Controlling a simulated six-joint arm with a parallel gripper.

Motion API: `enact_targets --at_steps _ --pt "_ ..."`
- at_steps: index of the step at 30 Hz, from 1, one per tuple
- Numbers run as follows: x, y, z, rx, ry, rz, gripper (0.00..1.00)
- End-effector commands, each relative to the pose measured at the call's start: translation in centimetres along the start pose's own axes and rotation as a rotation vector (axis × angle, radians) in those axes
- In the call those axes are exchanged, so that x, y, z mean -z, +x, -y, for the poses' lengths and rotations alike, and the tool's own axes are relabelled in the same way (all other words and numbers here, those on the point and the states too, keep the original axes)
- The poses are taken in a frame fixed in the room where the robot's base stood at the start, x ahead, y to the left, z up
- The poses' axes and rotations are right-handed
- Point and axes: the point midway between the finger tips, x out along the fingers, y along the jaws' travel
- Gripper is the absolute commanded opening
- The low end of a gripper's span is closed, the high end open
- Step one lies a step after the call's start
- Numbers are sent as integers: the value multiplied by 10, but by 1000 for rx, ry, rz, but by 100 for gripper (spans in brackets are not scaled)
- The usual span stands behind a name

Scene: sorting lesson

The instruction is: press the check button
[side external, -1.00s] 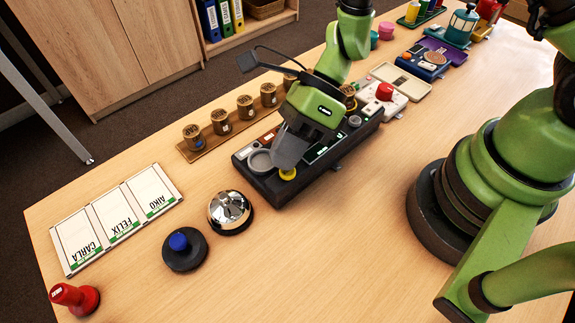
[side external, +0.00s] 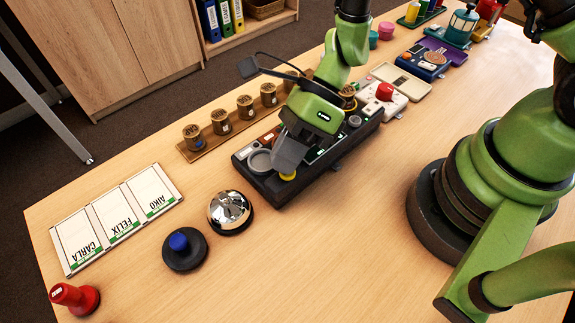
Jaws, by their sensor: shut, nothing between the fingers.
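A yellow button (side external: 288,177) sits near the front left end of a long black panel (side external: 265,185), partly hidden by my gripper. My gripper (side external: 287,167) is shut and empty, pointing down with its tips right at the yellow button. Whether the tips touch it or press it down, I cannot tell. No lettering that says check is readable on any button. A blue button on a round black base (side external: 184,257) stands at the front left. A red button (side external: 384,91) sits on a white box behind the panel.
A chrome bell (side external: 229,211) stands left of the panel. Name cards (side external: 116,219) lie at the left, with a red stamp (side external: 74,298) at the front. A wooden rack (side external: 205,148) of labelled cups runs behind the panel. The front middle of the table is clear.

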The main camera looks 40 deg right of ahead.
Motion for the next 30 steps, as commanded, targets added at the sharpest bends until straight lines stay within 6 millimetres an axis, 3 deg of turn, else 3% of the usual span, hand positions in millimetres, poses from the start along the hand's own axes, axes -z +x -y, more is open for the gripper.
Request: enact_targets --at_steps 15,30 --pt "1 1 1 0 0 -1 0" --pt "-8 -11 -8 0 1 0 0"
